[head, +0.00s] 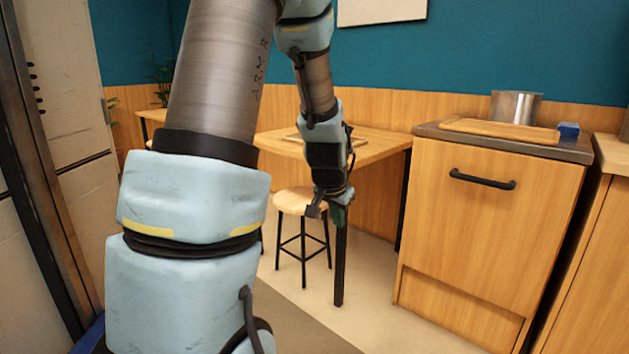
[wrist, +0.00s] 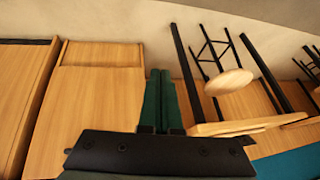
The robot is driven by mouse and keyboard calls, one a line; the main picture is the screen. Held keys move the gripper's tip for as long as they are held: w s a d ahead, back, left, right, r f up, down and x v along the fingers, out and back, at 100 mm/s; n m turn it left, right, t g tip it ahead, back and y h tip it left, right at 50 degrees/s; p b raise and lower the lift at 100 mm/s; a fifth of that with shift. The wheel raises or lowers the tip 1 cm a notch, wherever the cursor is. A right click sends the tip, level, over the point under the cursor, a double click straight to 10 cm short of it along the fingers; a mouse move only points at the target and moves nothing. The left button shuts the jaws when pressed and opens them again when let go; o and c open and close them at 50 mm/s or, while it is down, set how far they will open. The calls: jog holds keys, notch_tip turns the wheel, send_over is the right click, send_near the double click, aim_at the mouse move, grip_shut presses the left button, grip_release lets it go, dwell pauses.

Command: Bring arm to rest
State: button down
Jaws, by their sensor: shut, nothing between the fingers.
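My gripper (head: 338,212) hangs at the end of my arm in the middle of the head view, pointing down in front of the wooden table. In the wrist view my gripper (wrist: 160,76) shows two dark green fingers closed together, with nothing between them. It is in open air and appears to touch nothing. My upper arm covers much of the left of the head view.
A wooden table (head: 378,147) with a stool (head: 296,203) stands behind my gripper. To the right is a wooden cabinet (head: 480,220) with a black handle, bearing a cutting board (head: 500,130), a metal pot (head: 515,106) and a blue item (head: 568,130). Floor between is clear.

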jog(key=s+a+n+g+y, duration=0.2)
jog(key=s+a+n+g, duration=0.35)
jog(key=s+a, duration=0.95)
notch_tip(320, 180, up, 23)
jog(key=s+d+t+p, duration=0.1)
jog(key=d+p, duration=0.1)
jog(key=p, duration=2.1)
jog(key=shift+d+n, duration=0.35)
jog(key=shift+n, duration=0.1)
